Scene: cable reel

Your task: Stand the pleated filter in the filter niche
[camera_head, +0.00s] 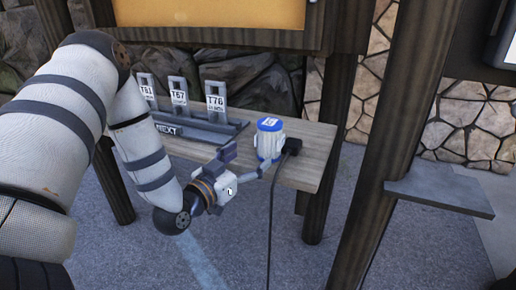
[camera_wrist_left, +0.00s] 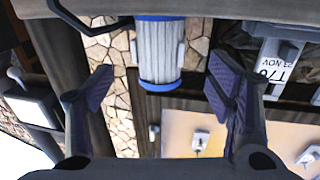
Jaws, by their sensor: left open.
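The pleated filter (camera_head: 269,140) is a white ribbed cylinder with blue end caps. It stands upright on the wooden shelf, near its front edge. In the left wrist view, which looks upside down, the filter (camera_wrist_left: 160,52) lies ahead, between the lines of the two fingers. My left gripper (camera_head: 243,164) is open and empty in front of the shelf, its fingers spread wider than the filter. It also shows in the wrist view (camera_wrist_left: 160,95), with clear space at both sides of the filter. I cannot make out the filter niche for certain. My right gripper is not in view.
A black plug (camera_head: 291,147) with a hanging cable (camera_head: 271,215) is close to the filter's right. A grey rack (camera_head: 195,131) with upright tags stands left on the wooden shelf (camera_head: 315,160). A wooden post (camera_head: 368,160) and grey ledge (camera_head: 440,197) are at right.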

